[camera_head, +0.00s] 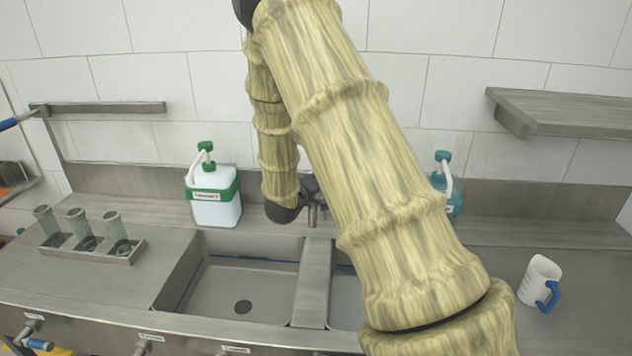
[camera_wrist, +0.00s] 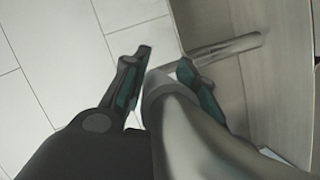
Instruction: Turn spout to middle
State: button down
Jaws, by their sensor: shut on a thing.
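The grey metal spout (camera_head: 312,214) stands at the back of the sink, with its tip above the divider (camera_head: 314,280) between the two basins. My gripper (camera_head: 306,190) is at the faucet, partly hidden behind my arm and wrist. In the wrist view my gripper (camera_wrist: 165,68) has its two dark fingers with teal pads on either side of the grey metal spout (camera_wrist: 178,100), shut on it. The left basin (camera_head: 240,290) is empty with a drain. The right basin (camera_head: 345,295) is mostly hidden by my arm.
A green-and-white jug (camera_head: 214,208) stands left of the faucet, and a teal bottle (camera_head: 455,205) is partly hidden behind my arm. A rack of glasses (camera_head: 92,250) is on the left counter. A white cup with a blue handle (camera_head: 537,280) is at the right.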

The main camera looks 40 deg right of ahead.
jog(key=shift+r, duration=0.2)
jog(key=c, duration=1.1)
grip_release()
jog(key=shift+f, duration=0.1)
jog(key=shift+c, duration=0.2)
jog(key=v, duration=1.2)
